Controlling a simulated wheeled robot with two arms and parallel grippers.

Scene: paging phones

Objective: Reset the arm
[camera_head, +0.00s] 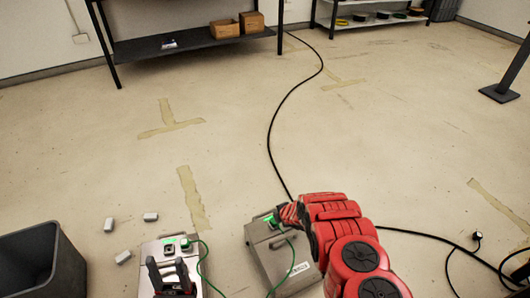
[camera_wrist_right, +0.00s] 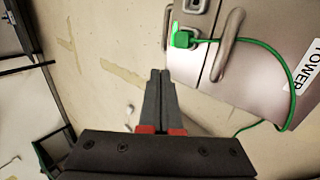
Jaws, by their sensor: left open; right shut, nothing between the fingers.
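My left gripper (camera_head: 168,268) is black and open at the bottom of the head view, in front of a grey metal case (camera_head: 146,256) with green lights. I cannot tell whether it touches the case. My right arm (camera_head: 335,225) is red and reaches over a second grey case (camera_head: 262,238). My right gripper is hidden in the head view. The right wrist view shows it (camera_wrist_right: 160,75) shut and empty, with its tips beside the case labelled TOWER (camera_wrist_right: 255,65). A green plug (camera_wrist_right: 184,39) with a green cable sits at that case's top, near a metal handle (camera_wrist_right: 229,45).
A dark bin (camera_head: 42,262) stands at the lower left. Several small pale blocks (camera_head: 109,224) lie between it and the left case. A black cable (camera_head: 272,125) crosses the floor. A shelf (camera_head: 185,42) with cardboard boxes stands at the back. The middle floor is mostly clear.

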